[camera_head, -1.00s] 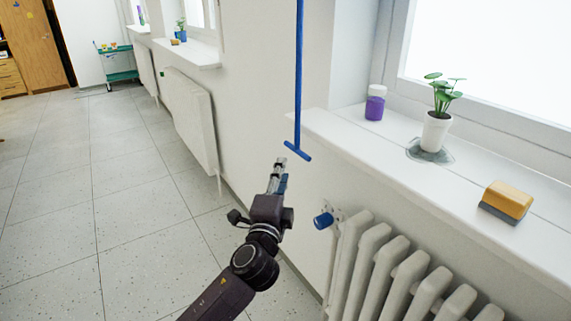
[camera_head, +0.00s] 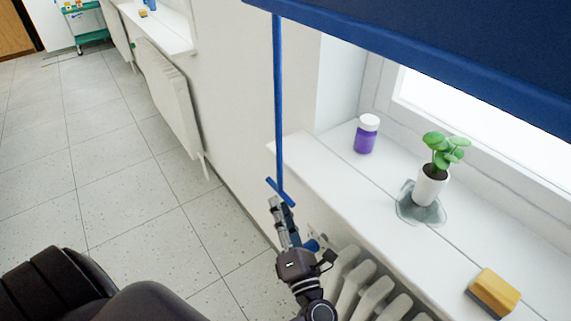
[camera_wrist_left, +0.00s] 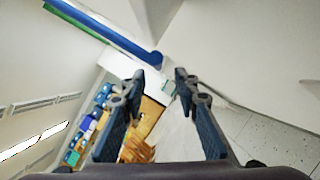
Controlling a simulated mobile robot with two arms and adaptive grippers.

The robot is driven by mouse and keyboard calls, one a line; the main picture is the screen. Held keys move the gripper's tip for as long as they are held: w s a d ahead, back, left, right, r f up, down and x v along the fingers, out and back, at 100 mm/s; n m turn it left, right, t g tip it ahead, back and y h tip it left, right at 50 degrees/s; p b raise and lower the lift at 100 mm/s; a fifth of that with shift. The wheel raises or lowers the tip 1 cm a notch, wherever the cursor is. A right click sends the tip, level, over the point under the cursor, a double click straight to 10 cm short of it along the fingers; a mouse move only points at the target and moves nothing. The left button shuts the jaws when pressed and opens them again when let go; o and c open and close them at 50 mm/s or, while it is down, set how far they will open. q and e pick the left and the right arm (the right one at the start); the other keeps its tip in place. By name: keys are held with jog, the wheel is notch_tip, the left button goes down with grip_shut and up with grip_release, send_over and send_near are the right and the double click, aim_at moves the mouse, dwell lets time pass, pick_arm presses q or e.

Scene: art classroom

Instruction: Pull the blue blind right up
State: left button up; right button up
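The blue blind (camera_head: 430,50) hangs across the top of the window in the head view, its lower edge slanting down to the right. A thin blue rod (camera_head: 278,100) hangs left of the window and ends in a short blue crossbar handle (camera_head: 280,191). My left gripper (camera_head: 281,207) is just below the crossbar and appears very close to it; contact cannot be told. In the left wrist view its two fingers (camera_wrist_left: 158,82) stand apart with nothing held between them. A blue bar (camera_wrist_left: 110,32) shows beyond them at upper left. My right gripper is out of view.
The white sill (camera_head: 385,190) holds a purple jar (camera_head: 366,136), a potted plant (camera_head: 431,186) and a yellow-topped block (camera_head: 494,291). A white radiator (camera_head: 365,290) is below it, close to my left gripper. The tiled floor (camera_head: 120,150) at left is clear.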

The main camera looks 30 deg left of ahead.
aim_at(272, 182)
pick_arm(q)
jog(key=shift+p+x, duration=0.6)
jog(key=shift+x, duration=3.15)
jog(key=shift+s+r, duration=0.1)
jog(key=shift+r, duration=0.05)
grip_shut()
